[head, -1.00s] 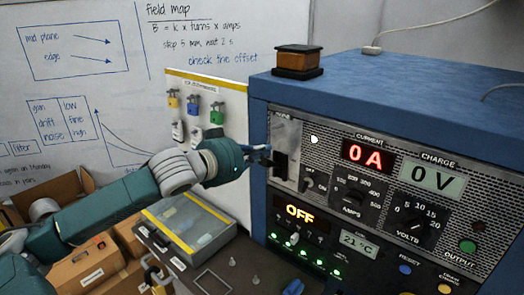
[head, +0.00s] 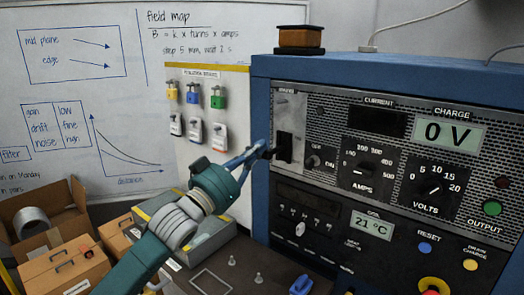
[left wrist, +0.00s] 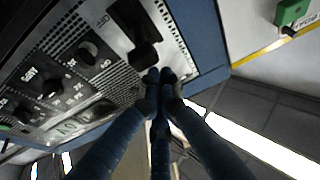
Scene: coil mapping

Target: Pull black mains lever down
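The black mains lever (head: 285,147) sits low on its grey plate at the upper left of the blue cabinet's front panel. It also shows in the left wrist view (left wrist: 145,54). My left gripper (head: 267,151) is at the lever's left side in the head view. In the left wrist view its fingertips (left wrist: 158,77) are drawn together right beside the lever's end, with nothing seen between them. I cannot tell whether they touch it. My right gripper is in neither view.
The blue cabinet (head: 400,68) fills the right side. Padlocks (head: 193,94) hang on a board behind my arm.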

